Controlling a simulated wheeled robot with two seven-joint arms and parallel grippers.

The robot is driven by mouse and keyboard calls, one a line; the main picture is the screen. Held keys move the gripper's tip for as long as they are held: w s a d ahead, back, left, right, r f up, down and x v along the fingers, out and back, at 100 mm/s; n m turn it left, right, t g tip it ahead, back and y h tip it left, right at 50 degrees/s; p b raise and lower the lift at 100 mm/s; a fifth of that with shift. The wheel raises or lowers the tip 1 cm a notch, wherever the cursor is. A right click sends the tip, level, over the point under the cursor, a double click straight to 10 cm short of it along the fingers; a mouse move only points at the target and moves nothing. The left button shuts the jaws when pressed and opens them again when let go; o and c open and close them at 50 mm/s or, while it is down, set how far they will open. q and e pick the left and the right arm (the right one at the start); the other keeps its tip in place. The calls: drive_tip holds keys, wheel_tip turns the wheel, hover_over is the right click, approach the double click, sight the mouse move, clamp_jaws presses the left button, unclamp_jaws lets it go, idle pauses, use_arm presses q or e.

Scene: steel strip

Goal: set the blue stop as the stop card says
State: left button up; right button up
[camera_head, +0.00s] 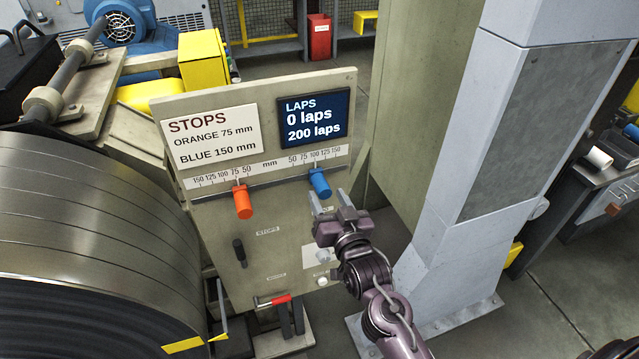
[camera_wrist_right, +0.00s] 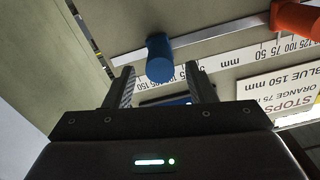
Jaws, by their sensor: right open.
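The stop card (camera_head: 211,136) reads ORANGE 75 mm and BLUE 150 mm. The blue stop (camera_head: 320,184) sits on the rail under the right half of the mm scale, its stem near the 100 mark. The orange stop (camera_head: 243,202) sits near 75 on the left half. My right gripper (camera_head: 328,202) is open just below the blue stop. In the right wrist view, the open fingers (camera_wrist_right: 160,72) point towards the blue stop (camera_wrist_right: 159,50), which appears between their tips without visible grip. My left gripper is not in view.
A laps display (camera_head: 314,116) reads 0 laps and 200 laps. A black handle (camera_head: 240,252) and a red-handled lever (camera_head: 273,300) are lower on the panel. A large steel coil (camera_head: 90,210) stands left; a grey column (camera_head: 470,170) stands right of my right arm.

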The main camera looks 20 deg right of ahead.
sight(326, 195)
drive_tip(key=w+p, duration=0.1)
drive_tip(key=w, duration=0.3)
drive_tip(key=shift+w+a, duration=0.1)
drive_tip(key=shift+w, duration=0.05)
clamp_jaws()
